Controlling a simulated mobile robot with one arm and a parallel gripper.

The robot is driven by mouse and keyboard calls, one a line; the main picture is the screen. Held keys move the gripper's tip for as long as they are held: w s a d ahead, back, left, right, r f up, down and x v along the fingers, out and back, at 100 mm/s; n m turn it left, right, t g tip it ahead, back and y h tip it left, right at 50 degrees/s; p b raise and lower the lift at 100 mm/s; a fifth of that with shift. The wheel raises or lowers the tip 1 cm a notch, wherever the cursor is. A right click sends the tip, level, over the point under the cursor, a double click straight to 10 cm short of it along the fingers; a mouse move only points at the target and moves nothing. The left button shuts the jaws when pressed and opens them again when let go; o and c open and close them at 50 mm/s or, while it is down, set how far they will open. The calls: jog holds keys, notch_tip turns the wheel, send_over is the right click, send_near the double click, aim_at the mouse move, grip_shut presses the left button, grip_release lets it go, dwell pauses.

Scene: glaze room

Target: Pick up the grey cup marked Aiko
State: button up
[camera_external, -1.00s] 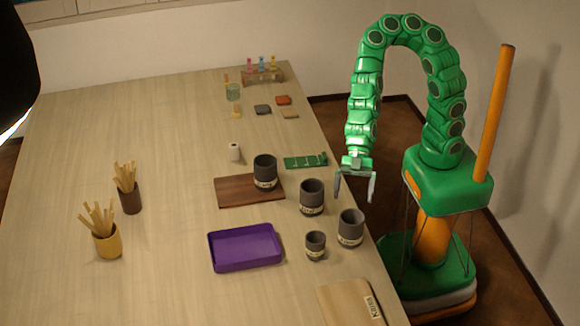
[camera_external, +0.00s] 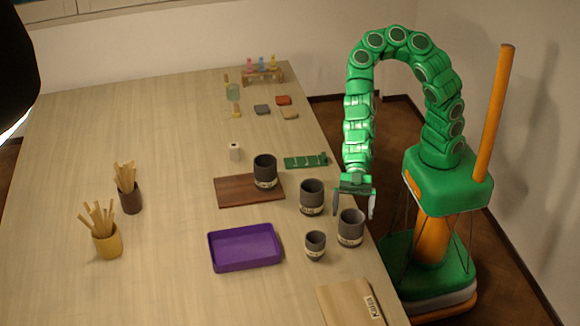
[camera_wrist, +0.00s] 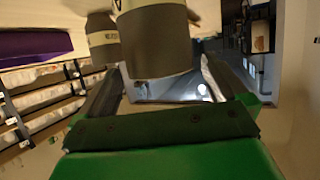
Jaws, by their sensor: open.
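Several grey cups with pale name labels stand on the table, and I cannot read which is marked Aiko. One cup (camera_external: 350,228) is near the right edge, just below my gripper (camera_external: 354,207). A smaller cup (camera_external: 315,243) stands to its left, another cup (camera_external: 311,196) behind it, and one more (camera_external: 265,170) on a brown board. My gripper is open and empty, fingers pointing down. In the wrist view, a large grey cup (camera_wrist: 158,42) shows beyond and between the fingers, its label partly cut off; a smaller labelled cup (camera_wrist: 102,38) is at left.
A purple tray (camera_external: 245,262) lies left of the cups. A pale board marked Kaina (camera_external: 345,303) is at the front.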

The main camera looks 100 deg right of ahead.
aim_at(351, 228)
jog(key=shift+x, duration=2.45)
jog(key=c, duration=1)
jog(key=shift+r, duration=0.1)
jog(key=shift+c, duration=0.2)
